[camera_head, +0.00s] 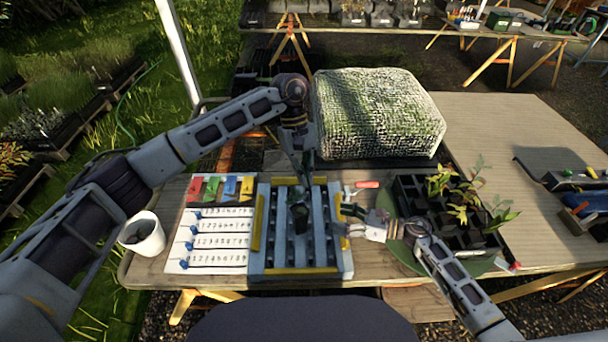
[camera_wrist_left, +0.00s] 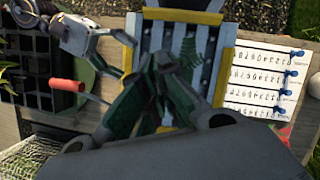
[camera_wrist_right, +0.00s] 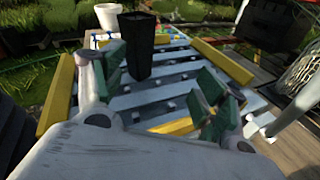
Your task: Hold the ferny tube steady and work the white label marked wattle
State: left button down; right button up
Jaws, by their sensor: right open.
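A dark, square tube (camera_head: 300,216) stands in the slatted grey-blue rack (camera_head: 262,268). The tube (camera_wrist_right: 138,48) is upright in the right wrist view. Green ferny fronds (camera_wrist_left: 190,54) show over the rack in the left wrist view. My left gripper (camera_head: 305,176) points down behind the tube, over the rack's far part; its green-padded fingers (camera_wrist_left: 158,76) are close together there, and whether they are open is unclear. My right gripper (camera_head: 343,217) is open and empty at the rack's right side, its fingers (camera_wrist_right: 160,82) apart and facing the tube. I cannot make out a label marked wattle.
A numbered white sheet with blue pegs (camera_head: 212,232) and coloured cards (camera_head: 222,188) lie left of the rack. A white pot (camera_head: 143,234) stands at the left edge. A red-handled tool (camera_head: 367,184), a dark plant tray (camera_head: 407,194) and a netted bale (camera_head: 375,115) crowd the right and back.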

aim_at(303, 225)
jog(key=a+n, duration=0.1)
jog(key=s+a+f+n+g, duration=0.1)
jog(key=a+f+n+g, duration=0.1)
jog(key=shift+s+a+f+n+h, duration=0.2)
jog(key=shift+s+a+n+h, duration=0.05)
jog(key=shift+s+n+h, duration=0.15)
jog(key=shift+a, duration=0.1)
jog(key=shift+x, duration=4.9)
jog(key=shift+w, duration=0.1)
jog(key=c, duration=0.7)
jog(key=shift+c, duration=0.2)
